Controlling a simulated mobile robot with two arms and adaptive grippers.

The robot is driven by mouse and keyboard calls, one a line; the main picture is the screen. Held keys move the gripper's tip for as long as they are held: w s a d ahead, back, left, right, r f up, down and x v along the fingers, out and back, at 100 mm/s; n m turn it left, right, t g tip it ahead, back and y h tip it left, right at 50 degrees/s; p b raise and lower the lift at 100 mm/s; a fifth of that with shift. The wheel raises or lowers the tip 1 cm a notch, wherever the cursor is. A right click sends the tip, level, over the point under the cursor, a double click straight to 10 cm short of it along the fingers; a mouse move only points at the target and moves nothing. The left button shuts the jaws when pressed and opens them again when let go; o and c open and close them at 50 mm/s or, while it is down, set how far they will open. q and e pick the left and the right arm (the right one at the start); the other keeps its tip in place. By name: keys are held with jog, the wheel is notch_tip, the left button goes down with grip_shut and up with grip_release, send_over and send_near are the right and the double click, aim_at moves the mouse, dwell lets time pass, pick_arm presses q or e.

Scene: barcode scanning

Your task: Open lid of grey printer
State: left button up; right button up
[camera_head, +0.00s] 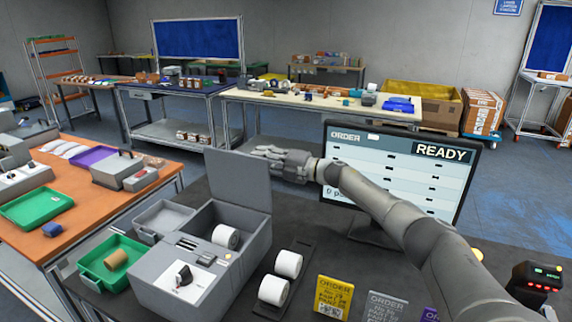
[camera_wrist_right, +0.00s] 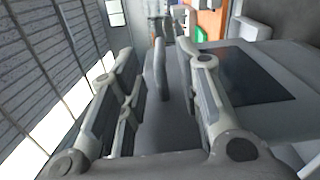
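The grey printer (camera_head: 205,262) stands on the dark table at the lower centre of the head view. Its lid (camera_head: 238,182) is raised, standing up behind the body, so the inside shows with a white roll (camera_head: 226,236) in it. My right gripper (camera_head: 262,152) is beside the upper right edge of the lid, fingers pointing left. Its fingers are spread apart in the right wrist view (camera_wrist_right: 160,75), with nothing clearly held between them. I cannot tell whether it touches the lid. My left gripper is not in view.
A monitor (camera_head: 450,185) reading READY stands behind my right forearm. White rolls (camera_head: 288,264) on a dark holder, order cards (camera_head: 333,297) and a scanner (camera_head: 536,278) are right of the printer. A green tray (camera_head: 95,262) is at its left.

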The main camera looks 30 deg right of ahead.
jog(key=v, duration=0.8)
jog(key=shift+s+d, duration=0.2)
jog(key=shift+s, duration=0.1)
